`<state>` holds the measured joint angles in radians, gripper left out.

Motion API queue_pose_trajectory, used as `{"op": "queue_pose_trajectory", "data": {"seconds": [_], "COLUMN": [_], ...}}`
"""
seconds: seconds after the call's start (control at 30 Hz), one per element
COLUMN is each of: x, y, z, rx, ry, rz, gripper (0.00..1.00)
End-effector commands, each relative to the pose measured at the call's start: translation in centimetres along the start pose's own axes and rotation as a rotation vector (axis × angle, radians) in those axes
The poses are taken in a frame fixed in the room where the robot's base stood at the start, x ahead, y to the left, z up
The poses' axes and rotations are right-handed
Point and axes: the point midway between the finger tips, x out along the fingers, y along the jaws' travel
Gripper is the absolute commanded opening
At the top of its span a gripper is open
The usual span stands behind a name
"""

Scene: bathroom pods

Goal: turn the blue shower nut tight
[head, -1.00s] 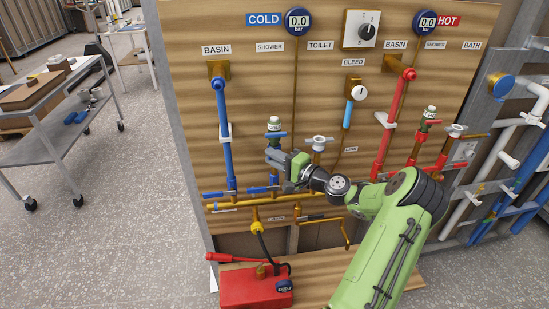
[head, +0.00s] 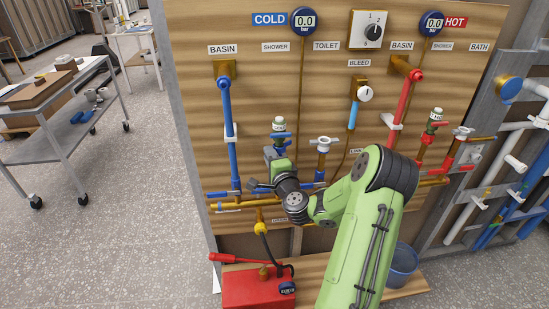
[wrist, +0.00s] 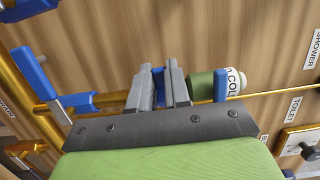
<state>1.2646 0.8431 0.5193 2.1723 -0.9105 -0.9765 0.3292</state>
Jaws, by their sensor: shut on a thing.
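In the wrist view, the blue shower nut (wrist: 158,74) shows as a small blue patch between the two grey fingers of my gripper (wrist: 159,80). The fingers are closed on it from both sides and hide most of it. Right beside it is a green valve body (wrist: 201,85) with a blue handle (wrist: 220,86) and a white cap marked "COLD" (wrist: 236,79). In the head view, my gripper (head: 271,154) is at the cold shower line, just below that green-and-white valve (head: 279,126). My own wrist hides the nut there.
A brass pipe (head: 437,181) runs below. A red pump box (head: 257,288) and a blue bucket (head: 403,264) are lower down.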

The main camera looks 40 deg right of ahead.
Motion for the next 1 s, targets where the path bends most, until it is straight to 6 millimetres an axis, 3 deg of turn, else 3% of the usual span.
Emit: {"op": "queue_pose_trajectory", "data": {"seconds": [0.5,1.0], "x": [1.7,2.6], "y": [-1.0,-0.4], "z": [1.1,1.2], "rx": [0.000,0.000], "ry": [0.383,0.581], "rz": [0.006,-0.003], "gripper": [0.00,0.00]}}
